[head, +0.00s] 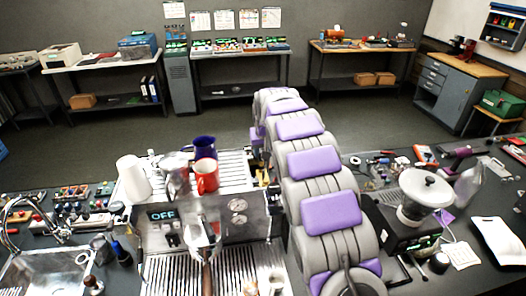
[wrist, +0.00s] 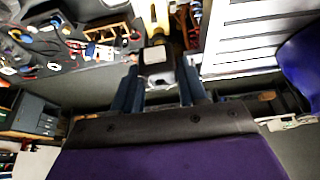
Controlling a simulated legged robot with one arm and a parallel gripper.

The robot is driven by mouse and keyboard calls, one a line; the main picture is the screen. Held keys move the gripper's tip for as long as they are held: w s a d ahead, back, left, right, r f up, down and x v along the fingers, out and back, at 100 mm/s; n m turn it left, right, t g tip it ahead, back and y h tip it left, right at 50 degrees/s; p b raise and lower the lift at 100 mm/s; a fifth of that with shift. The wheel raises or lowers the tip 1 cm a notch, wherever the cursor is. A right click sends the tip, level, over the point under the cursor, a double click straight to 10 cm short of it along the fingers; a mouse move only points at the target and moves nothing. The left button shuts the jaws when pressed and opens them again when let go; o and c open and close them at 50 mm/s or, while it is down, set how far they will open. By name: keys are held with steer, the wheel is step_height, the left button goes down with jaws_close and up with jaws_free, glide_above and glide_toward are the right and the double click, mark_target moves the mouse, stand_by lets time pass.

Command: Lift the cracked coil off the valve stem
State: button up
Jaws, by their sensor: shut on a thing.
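In the wrist view my gripper (wrist: 160,72) has its two dark blue fingers on either side of a small dark block with a pale face, which I take to be the coil (wrist: 157,56). The fingers are shut on it. A yellow, brass-like part (wrist: 154,16) shows just beyond the block. Whether the block still sits around the valve stem cannot be told, and no crack can be made out. In the head view my arm hides most of this spot beside the espresso machine (head: 205,222), and the gripper and coil cannot be made out.
A red mug (head: 206,175), a blue pitcher (head: 204,147) and a white container (head: 133,178) stand on the machine's top. The pitcher also shows at the right of the wrist view (wrist: 303,62). A grinder (head: 424,195) and loose tools crowd the bench to the right.

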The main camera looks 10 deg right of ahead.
steer(key=w+d+r+p, duration=0.2)
steer(key=w+d, duration=0.1)
steer(key=d, duration=0.8)
steer(key=shift+p, duration=0.3)
stand_by(0.4)
